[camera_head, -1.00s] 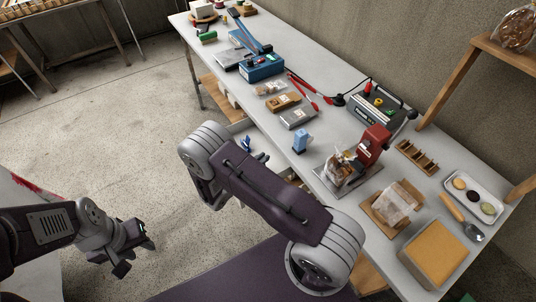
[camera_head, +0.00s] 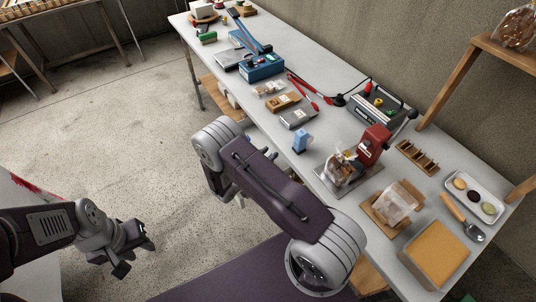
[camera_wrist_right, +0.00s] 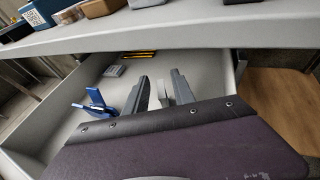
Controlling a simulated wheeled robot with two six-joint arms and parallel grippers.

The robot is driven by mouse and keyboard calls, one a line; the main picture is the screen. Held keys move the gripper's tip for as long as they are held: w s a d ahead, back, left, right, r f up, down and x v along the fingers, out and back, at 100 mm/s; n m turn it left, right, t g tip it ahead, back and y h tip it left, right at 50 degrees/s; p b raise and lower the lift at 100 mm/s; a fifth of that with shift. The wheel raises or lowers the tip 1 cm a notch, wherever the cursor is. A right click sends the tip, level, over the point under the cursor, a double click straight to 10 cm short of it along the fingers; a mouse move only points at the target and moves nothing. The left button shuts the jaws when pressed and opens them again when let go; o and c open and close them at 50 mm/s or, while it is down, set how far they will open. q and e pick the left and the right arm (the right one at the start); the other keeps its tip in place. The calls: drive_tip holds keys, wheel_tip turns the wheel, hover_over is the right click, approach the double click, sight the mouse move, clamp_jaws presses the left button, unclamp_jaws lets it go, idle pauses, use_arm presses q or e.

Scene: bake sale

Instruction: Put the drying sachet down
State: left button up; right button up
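My right arm reaches over the table's near edge, and in the right wrist view the right gripper (camera_wrist_right: 160,80) points into an open drawer (camera_wrist_right: 60,130). Its two grey fingers stand apart. A small pale sliver (camera_wrist_right: 163,94) shows between them, low down; I cannot tell whether it is the drying sachet, and it does not span the gap. A flat pale grey packet (camera_wrist_right: 115,70) lies deeper in the drawer; I cannot tell whether this is the sachet.
A blue clip-like object (camera_wrist_right: 95,104) is in the drawer left of the fingers, with yellow-and-black sticks (camera_wrist_right: 138,54) at the back. The tabletop edge (camera_wrist_right: 200,38) overhangs the drawer. A pale blue item (camera_head: 301,142) stands on the table near the front edge.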

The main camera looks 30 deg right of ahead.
drive_tip(key=shift+r, duration=0.1)
drive_tip(key=shift+a+r, duration=0.1)
drive_tip(key=shift+r, duration=0.1)
drive_tip(key=v, duration=1.2)
drive_tip(key=shift+f+p, duration=0.1)
drive_tip(key=shift+p, duration=0.3)
drive_tip(key=s+d+r+m+g+y, duration=0.2)
drive_tip(key=s+m+g+y, duration=0.2)
drive_tip(key=s+m, duration=0.35)
drive_tip(key=s+d+r+m+g+y, duration=0.1)
drive_tip(key=s+r+m+g+y, duration=0.1)
drive_tip(key=s+m+g+y, duration=0.45)
drive_tip(key=a+r+m+t, duration=0.1)
drive_tip(key=m, duration=0.2)
drive_tip(key=a+r+m+t+y, duration=0.1)
drive_tip(key=m+t, duration=0.1)
drive_tip(key=m, duration=0.1)
drive_tip(key=a+r+m+t+y, duration=0.1)
drive_tip(key=m+t, duration=0.1)
drive_tip(key=m, duration=0.1)
drive_tip(key=shift+w+r+m, duration=0.35)
drive_tip(key=shift+r+m, duration=0.05)
